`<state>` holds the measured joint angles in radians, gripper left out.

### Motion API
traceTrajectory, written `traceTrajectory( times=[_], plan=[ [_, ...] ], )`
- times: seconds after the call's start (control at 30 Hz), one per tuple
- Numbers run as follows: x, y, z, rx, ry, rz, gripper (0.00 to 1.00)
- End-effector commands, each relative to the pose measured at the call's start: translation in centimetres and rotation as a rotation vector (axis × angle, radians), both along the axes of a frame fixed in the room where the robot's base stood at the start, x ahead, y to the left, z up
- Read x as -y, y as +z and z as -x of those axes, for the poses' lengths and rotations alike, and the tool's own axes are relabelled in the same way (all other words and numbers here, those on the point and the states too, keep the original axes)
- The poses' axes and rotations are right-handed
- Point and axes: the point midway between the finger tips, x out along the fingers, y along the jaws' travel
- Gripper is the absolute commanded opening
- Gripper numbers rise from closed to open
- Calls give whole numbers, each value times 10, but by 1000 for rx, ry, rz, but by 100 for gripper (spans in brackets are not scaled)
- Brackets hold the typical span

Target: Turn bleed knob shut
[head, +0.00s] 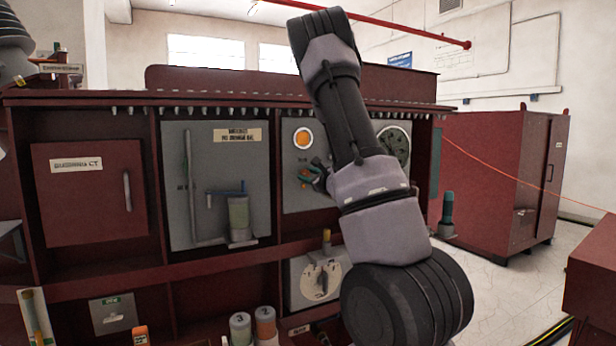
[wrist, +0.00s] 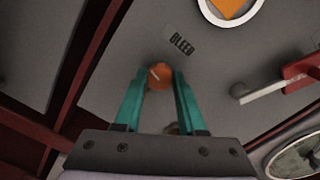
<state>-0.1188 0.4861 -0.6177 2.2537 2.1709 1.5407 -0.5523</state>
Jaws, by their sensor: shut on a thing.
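The bleed knob (wrist: 160,77) is a small round orange knob with a light line on its face, just below the BLEED label (wrist: 181,40) in the wrist view. My gripper (wrist: 159,86) has its two teal fingers closed on the knob from both sides. In the head view my gripper (head: 311,178) reaches the grey panel (head: 290,200) under the orange-faced round indicator (head: 303,138). There the knob is small and mostly hidden by the fingers. How far the knob is turned cannot be told for certain.
A round dial (head: 393,146) is partly behind my arm. A grey cabinet door (head: 210,150) with a pipe and cylinder is to the left. Open floor (head: 490,285) lies right.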

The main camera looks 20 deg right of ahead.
Motion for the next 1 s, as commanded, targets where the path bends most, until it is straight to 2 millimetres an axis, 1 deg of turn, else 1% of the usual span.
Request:
traceTrajectory(
  times=[1.0],
  plan=[
    [0, -2, 1, -36, -2, -959, 0]
  ],
)
